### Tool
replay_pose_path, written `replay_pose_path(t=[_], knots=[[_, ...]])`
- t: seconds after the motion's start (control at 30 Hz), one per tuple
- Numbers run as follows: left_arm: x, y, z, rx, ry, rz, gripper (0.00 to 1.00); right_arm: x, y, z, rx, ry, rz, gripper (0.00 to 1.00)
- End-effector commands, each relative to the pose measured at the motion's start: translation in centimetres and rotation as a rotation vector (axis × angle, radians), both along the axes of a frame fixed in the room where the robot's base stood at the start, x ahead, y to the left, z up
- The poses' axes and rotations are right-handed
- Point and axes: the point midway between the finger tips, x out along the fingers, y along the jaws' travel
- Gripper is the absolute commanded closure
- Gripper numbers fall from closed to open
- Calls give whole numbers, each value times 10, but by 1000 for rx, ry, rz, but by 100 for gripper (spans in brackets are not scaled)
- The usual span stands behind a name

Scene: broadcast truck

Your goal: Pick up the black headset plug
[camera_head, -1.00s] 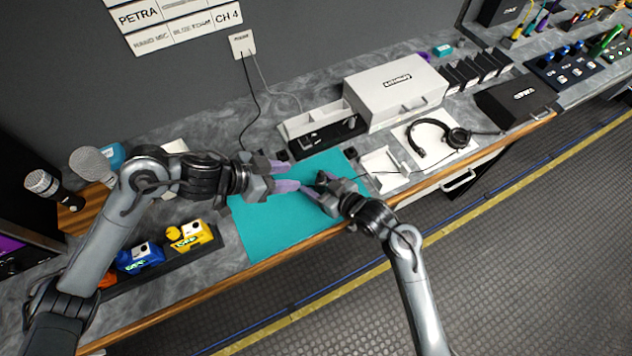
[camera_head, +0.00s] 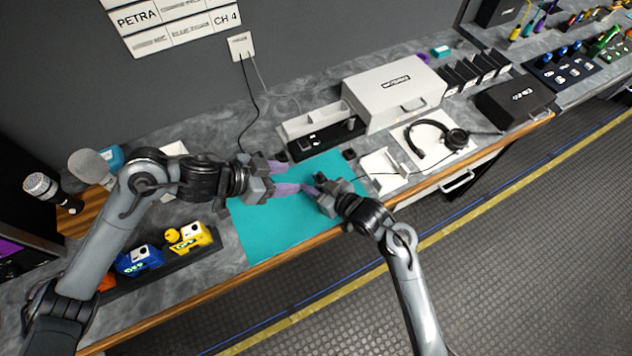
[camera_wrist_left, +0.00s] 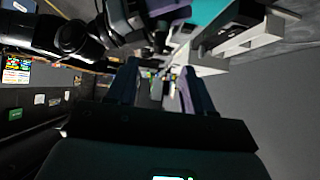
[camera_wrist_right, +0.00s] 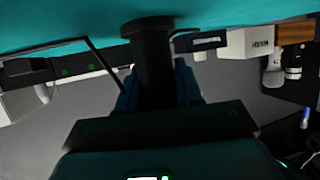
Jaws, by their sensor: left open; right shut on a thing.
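A black cylinder with a wider flat end, which looks like the black headset plug (camera_wrist_right: 152,60), stands between my right gripper's fingers in the right wrist view. My right gripper (camera_head: 312,190) is shut on it above the teal mat (camera_head: 265,232); the plug is not clear in the head view. My left gripper (camera_head: 287,178) is open and empty, close to the left of the right gripper. The black headset (camera_head: 433,140) lies on a white pad at the right, and its thin cord (camera_head: 395,165) runs left toward the right gripper.
A white case (camera_head: 395,92) and a grey-white organizer (camera_head: 318,122) stand behind the mat. A white tray (camera_head: 382,172) lies right of it. Blue and yellow boxes (camera_head: 188,236) and microphones (camera_head: 90,165) are at the left. The front of the mat is clear.

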Motion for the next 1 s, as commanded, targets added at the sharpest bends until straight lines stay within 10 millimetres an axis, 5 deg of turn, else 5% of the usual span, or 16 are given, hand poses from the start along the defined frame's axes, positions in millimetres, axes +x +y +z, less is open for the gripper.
replay_pose_path(t=[0.37,0.8,1.0], knots=[[0,-11,-1,6,0,-44,48,0,0,0,0,0,0,96],[-16,-110,-13,162,-14,-573,48,0,0,0,0,0,0,96],[-15,-125,-17,325,-20,-823,48,0,0,0,0,0,0,96]])
